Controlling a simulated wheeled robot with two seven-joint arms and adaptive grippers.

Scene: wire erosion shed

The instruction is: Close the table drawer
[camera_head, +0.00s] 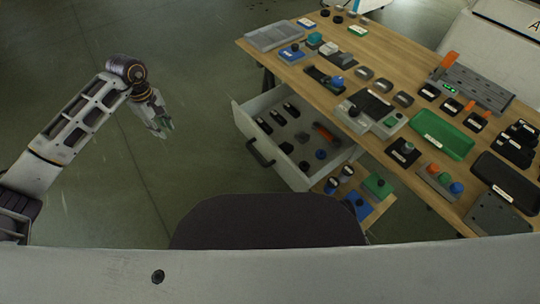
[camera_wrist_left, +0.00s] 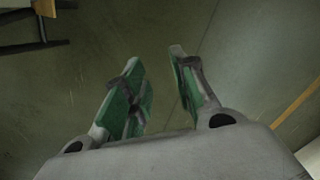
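The table drawer (camera_head: 244,122) is pulled out from under the wooden table (camera_head: 300,82), toward the left in the head view. It is light grey, with a dark handle (camera_head: 260,153) on its front. Several small dark parts and one orange part lie inside it. My left gripper (camera_head: 166,128) hangs over bare floor to the left of the drawer, clear of the handle and touching nothing. In the left wrist view its green-padded fingers (camera_wrist_left: 160,75) are apart with nothing between them. My right gripper is not in view.
The tabletop holds many small parts, a grey tray (camera_head: 274,36) and a green tray (camera_head: 441,134). A small lower wooden surface with blue and green blocks (camera_head: 378,186) stands right of the drawer. The floor (camera_head: 200,60) left of the drawer is free.

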